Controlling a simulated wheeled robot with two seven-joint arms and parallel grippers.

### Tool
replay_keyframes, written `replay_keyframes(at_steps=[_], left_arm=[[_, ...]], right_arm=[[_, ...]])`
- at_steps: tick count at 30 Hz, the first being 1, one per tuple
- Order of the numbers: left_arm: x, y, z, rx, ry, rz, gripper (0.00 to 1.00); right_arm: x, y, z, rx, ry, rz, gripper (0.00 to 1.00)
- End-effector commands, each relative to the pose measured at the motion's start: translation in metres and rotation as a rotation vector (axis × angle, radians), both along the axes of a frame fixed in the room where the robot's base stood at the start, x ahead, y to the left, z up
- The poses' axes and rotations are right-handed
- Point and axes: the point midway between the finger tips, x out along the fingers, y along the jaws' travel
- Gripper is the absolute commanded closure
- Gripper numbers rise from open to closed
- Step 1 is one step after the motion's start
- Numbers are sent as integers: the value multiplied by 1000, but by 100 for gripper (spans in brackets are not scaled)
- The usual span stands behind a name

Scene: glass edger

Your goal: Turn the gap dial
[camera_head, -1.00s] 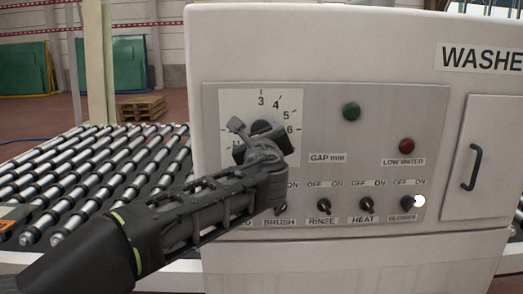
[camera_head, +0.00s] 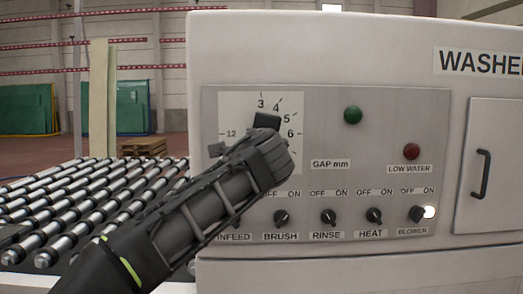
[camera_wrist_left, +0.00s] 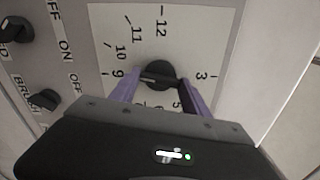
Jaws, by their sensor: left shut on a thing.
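The gap dial is a black round knob (camera_wrist_left: 158,73) with a raised grip bar, on a white numbered plate (camera_wrist_left: 225,35). In the left wrist view the bar lies roughly along the line between 9 and 3; which end points cannot be told. My left gripper (camera_wrist_left: 157,82) is shut on the knob, one purple finger on each side. In the head view my left gripper (camera_head: 258,142) covers the knob and the lower part of the dial plate (camera_head: 235,108); 12, 3, 4, 5 and 6 show around it. My right gripper is in neither view.
The washer panel carries a green button (camera_head: 353,115), a red low-water lamp (camera_head: 411,151) and a row of black switches, including BRUSH (camera_head: 281,217) and BLOWER (camera_head: 417,214), just below my gripper. A roller conveyor (camera_head: 70,205) lies left; a door handle (camera_head: 481,174) is right.

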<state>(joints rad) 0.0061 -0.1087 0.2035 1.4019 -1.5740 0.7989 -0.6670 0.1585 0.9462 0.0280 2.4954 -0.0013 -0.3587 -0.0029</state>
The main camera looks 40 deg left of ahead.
Motion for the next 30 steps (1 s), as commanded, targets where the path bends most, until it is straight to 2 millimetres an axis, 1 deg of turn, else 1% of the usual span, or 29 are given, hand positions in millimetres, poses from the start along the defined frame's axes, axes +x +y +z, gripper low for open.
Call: replay_keyframes(at_steps=[1, 9, 18, 30], left_arm=[[0, 1, -5, -35, -27, 2, 86], [0, 0, -5, -239, -181, 1, 86], [0, 0, -5, -466, -352, 2, 86], [1, 0, -5, -769, -580, 2, 86]], right_arm=[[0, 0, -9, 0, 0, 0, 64], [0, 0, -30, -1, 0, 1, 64], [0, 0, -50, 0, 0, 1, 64], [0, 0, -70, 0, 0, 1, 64]])
